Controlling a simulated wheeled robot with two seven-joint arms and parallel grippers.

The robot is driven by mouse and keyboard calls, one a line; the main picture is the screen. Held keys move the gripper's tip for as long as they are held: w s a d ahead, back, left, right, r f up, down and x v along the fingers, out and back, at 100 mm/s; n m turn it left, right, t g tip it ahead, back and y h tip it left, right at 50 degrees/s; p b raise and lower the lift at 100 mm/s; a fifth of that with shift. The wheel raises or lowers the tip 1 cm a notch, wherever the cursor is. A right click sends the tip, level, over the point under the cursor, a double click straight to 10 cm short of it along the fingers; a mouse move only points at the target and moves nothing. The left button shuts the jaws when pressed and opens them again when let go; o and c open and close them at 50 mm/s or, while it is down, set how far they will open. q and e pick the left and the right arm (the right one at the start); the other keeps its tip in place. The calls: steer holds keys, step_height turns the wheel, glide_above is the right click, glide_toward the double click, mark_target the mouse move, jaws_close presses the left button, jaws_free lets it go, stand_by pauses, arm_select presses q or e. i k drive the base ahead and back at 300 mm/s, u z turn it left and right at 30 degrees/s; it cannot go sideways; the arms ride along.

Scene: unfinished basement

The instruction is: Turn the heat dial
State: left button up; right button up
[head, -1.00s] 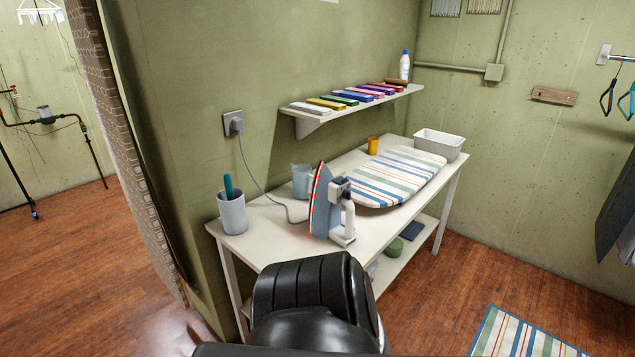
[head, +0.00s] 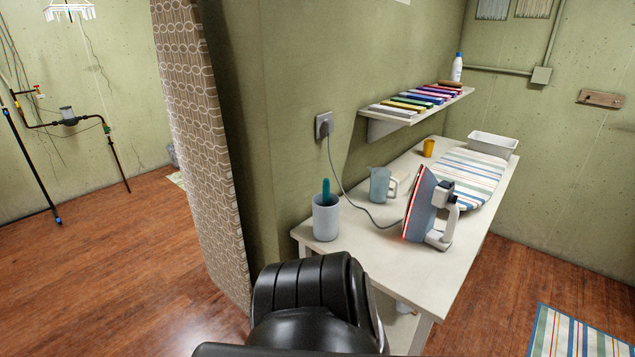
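A blue and white iron (head: 431,207) stands upright on its heel near the front of a white table (head: 335,266). Its soleplate has a red edge and faces left. Its cord runs back to a wall outlet (head: 324,125). The heat dial cannot be made out clearly at this size. A black rounded part of my own body fills the bottom middle of the head view, in front of the table's near end. Neither gripper shows in the view.
A grey cup (head: 326,218) with a teal item stands left of the iron. A pitcher (head: 379,185), a yellow cup (head: 429,148), a striped ironing board (head: 470,172) and a white bin (head: 493,144) are farther back. A patterned curtain (head: 205,150) hangs left. Wood floor (head: 100,270) is clear at left.

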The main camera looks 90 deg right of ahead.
mark_target(452, 197)
steer(key=i, duration=0.75)
steer(key=z, duration=4.2)
steer(key=i, duration=1)
